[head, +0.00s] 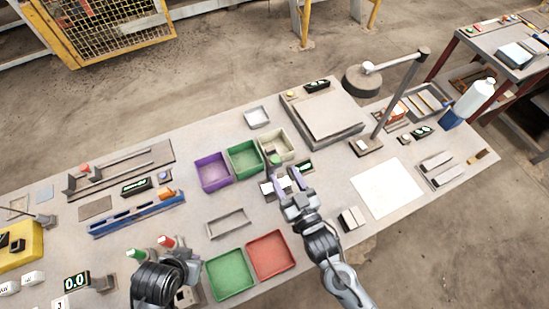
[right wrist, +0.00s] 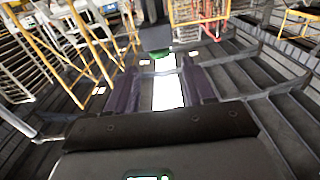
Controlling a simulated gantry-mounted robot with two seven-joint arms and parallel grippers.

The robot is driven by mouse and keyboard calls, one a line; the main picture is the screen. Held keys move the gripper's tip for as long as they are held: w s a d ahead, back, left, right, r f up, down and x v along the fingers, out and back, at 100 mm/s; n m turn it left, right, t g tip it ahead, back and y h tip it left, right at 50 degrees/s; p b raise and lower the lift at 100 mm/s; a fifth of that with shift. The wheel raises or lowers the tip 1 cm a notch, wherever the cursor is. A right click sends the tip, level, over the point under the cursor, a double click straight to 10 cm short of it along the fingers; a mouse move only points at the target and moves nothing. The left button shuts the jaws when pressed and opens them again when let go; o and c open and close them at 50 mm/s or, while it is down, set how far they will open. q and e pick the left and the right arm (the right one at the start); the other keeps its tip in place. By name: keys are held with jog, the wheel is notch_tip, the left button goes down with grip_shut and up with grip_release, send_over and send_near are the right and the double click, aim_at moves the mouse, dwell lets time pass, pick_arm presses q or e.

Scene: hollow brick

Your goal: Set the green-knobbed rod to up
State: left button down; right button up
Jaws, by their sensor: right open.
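A green knob (head: 275,160) shows just beyond my right gripper, in front of the cream bin. My right gripper (head: 287,179) is open, with its two purple-grey fingers apart and pointing toward the knob. In the right wrist view the green knob (right wrist: 155,53) is ahead of the open fingers (right wrist: 152,84), near the middle, with a dark grey part above it. The knob looks apart from both fingers. I cannot make out the rod's tilt. My left arm is at the lower left of the head view; its fingers cannot be made out.
Purple (head: 212,172) and green (head: 244,159) bins stand left of the knob, and a cream bin (head: 276,146) behind it. A small display (head: 304,167) is right of it. A lamp with a slanted pole (head: 400,92) stands farther right. White paper (head: 387,188) lies flat.

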aim_at(277, 163)
jog(key=shift+x, duration=3.6)
jog(key=shift+c, duration=0.3)
grip_shut()
